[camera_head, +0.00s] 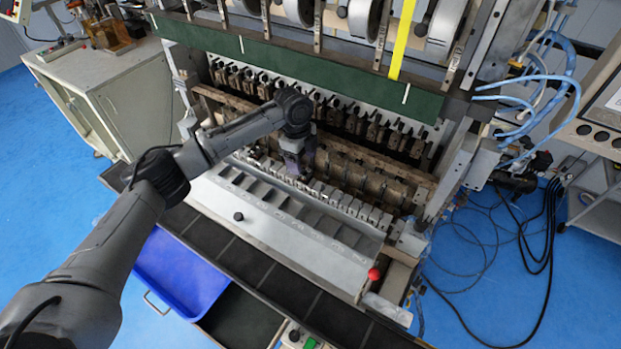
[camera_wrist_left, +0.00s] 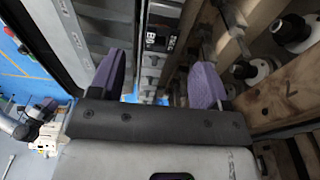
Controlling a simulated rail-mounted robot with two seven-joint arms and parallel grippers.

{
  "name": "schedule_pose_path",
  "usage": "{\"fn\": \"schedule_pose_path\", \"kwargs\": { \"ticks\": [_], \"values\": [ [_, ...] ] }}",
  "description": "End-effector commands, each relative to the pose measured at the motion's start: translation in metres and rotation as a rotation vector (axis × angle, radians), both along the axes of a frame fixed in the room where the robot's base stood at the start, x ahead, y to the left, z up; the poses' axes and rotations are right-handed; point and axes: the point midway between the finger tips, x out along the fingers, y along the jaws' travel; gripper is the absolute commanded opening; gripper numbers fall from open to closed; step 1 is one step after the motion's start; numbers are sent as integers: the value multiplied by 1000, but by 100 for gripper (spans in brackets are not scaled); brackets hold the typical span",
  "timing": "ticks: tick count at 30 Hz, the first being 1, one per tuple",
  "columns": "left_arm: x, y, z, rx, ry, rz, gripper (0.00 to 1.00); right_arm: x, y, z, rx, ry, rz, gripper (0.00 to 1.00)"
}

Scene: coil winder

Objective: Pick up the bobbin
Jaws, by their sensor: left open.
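My left gripper (camera_head: 300,172) reaches down over the row of metal fixtures at the front of the winder. In the left wrist view its two purple fingers (camera_wrist_left: 162,70) stand apart with a gap between them. A small dark block with white marks (camera_wrist_left: 160,38) shows beyond the gap; I cannot tell whether it is the bobbin. No bobbin can be clearly picked out in either view. In the head view my arm and gripper hide part of the fixture row. My right gripper is not in view.
The coil winder has a brown fixture bar (camera_head: 375,185) behind the gripper and a dark green panel (camera_head: 300,65) above. A sloped metal tray (camera_head: 265,215) lies in front. A red knob (camera_head: 374,274) stands at its right end. A blue bin (camera_head: 180,270) sits below left.

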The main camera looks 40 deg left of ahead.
Motion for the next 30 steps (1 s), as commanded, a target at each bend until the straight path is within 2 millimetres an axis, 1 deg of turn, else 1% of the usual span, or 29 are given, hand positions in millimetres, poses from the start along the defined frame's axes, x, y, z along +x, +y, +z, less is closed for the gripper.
{"fn": "schedule_pose_path", "kwargs": {
  "ticks": [1,5,12,15,19,26,30],
  "values": [
    [0,-1,-5,0,2,0,70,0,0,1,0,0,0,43],
    [0,-2,-16,1,1,-1,70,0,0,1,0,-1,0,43],
    [2,-5,-48,1,2,0,70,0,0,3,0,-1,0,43],
    [2,-7,-57,1,0,0,70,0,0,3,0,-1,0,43],
    [2,-7,-62,1,0,-1,70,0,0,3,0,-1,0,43],
    [2,-7,-62,1,-1,-1,69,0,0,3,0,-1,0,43],
    [2,-7,-62,1,-1,-1,56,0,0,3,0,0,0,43]
  ]
}}
